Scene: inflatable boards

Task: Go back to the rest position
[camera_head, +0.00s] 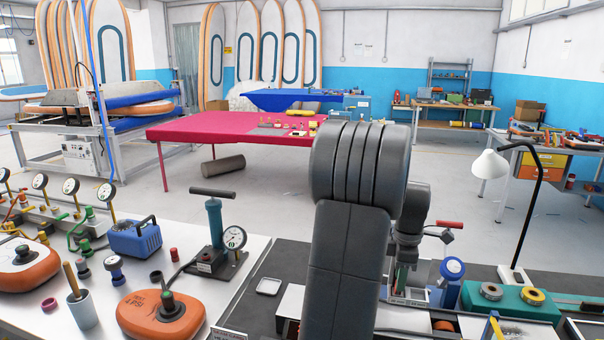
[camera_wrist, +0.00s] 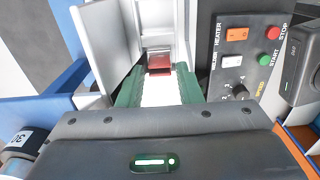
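My gripper (camera_wrist: 160,80) points down at the dark workbench in the wrist view. Its two green fingers stand apart, with a pale strip visible between them. A small red piece (camera_wrist: 160,62) shows near the fingertips; no contact with the fingers is clear. In the head view my arm fills the middle, and the gripper (camera_head: 402,275) is partly hidden behind it, low over the bench.
A control panel (camera_wrist: 245,55) with switches and knobs stands close right of the gripper. A white plate (camera_wrist: 100,35) is close left. A lamp (camera_head: 515,200), a green tray (camera_head: 510,303) and a hand pump (camera_head: 215,225) stand on the benches. Open floor lies behind.

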